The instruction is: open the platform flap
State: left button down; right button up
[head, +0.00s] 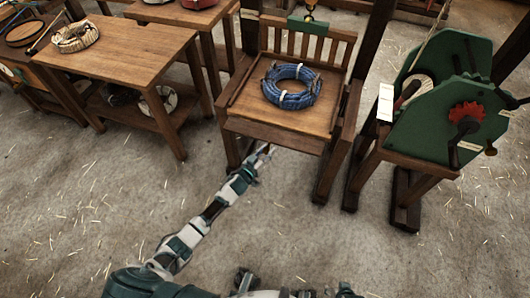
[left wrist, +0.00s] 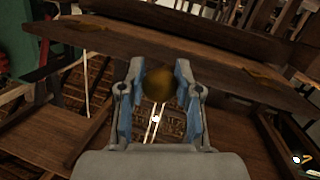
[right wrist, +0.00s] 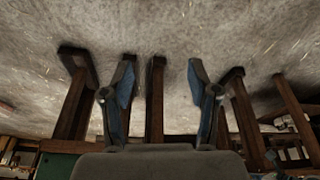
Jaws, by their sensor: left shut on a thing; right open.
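A wooden platform holds a coiled blue rope (head: 291,86). The platform flap (head: 285,139) is the board along its front edge, and in the left wrist view it shows as a wide dark plank (left wrist: 225,72) crossing the picture. My left gripper (head: 264,153) is at the flap's front edge, below it in the picture. In the left wrist view its fingers (left wrist: 160,98) are closed around a round brown knob (left wrist: 159,82) in front of the plank. My right gripper (right wrist: 161,84) is open and empty in the right wrist view, with floor and wooden legs beyond it.
A green winding machine (head: 450,100) with a red gear stands on a wooden stand at the right. A wooden table (head: 125,55) with a rope coil (head: 75,37) is at the left. The straw-strewn floor (head: 80,210) in front is clear.

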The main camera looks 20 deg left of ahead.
pick_arm(q)
jog(key=shift+w+r+p, duration=0.1)
jog(key=shift+r+p, duration=0.35)
jog(key=shift+p, duration=0.1)
jog(key=shift+a, duration=0.1)
pick_arm(e)
jog(key=shift+g, duration=0.6)
jog(key=f, duration=0.1)
jog(key=s+f, duration=0.2)
jog(key=shift+d+f, duration=0.25)
jog(key=shift+f, duration=0.15)
pick_arm(q)
jog(key=c, duration=0.9)
grip_release()
jog(key=shift+o, duration=0.6)
jog(key=shift+f, duration=0.15)
pick_arm(e)
jog(key=shift+w, duration=0.15)
pick_arm(q)
jog(key=v, duration=1.2)
